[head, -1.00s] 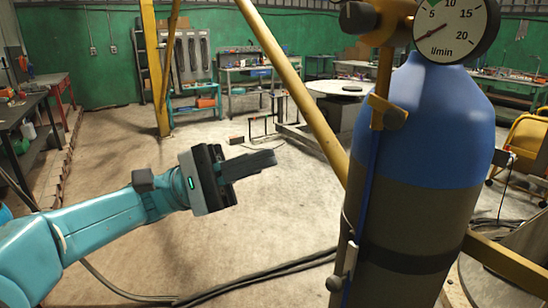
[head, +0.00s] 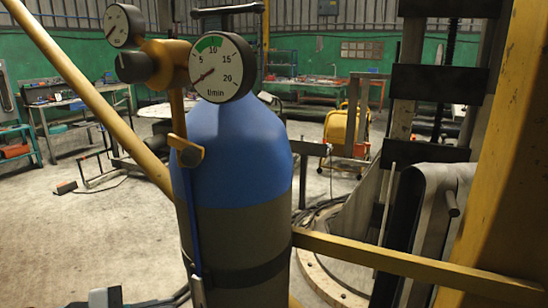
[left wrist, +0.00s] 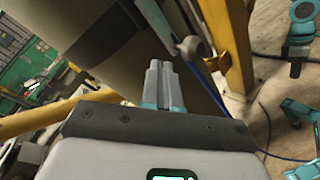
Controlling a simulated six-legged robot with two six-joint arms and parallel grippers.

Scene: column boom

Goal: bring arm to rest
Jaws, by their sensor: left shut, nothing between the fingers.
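My left gripper shows at the bottom edge of the head view, left of the gas cylinder, with only a grey part of its body in the picture. In the left wrist view its two grey fingers (left wrist: 159,76) are together with nothing between them. The dark lower body of the gas cylinder (left wrist: 115,30) is just beyond the fingers; I cannot tell the exact gap. In the head view the cylinder (head: 238,150) stands upright, blue on top and dark below. My right gripper is not in view.
A flow gauge (head: 222,68) and a smaller gauge (head: 123,26) sit at the cylinder's top. A yellow beam (head: 400,262) runs right from the cylinder to a yellow column (head: 505,150). A slanted yellow pole (head: 85,95) is at left. Open concrete floor (head: 70,230) lies at left.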

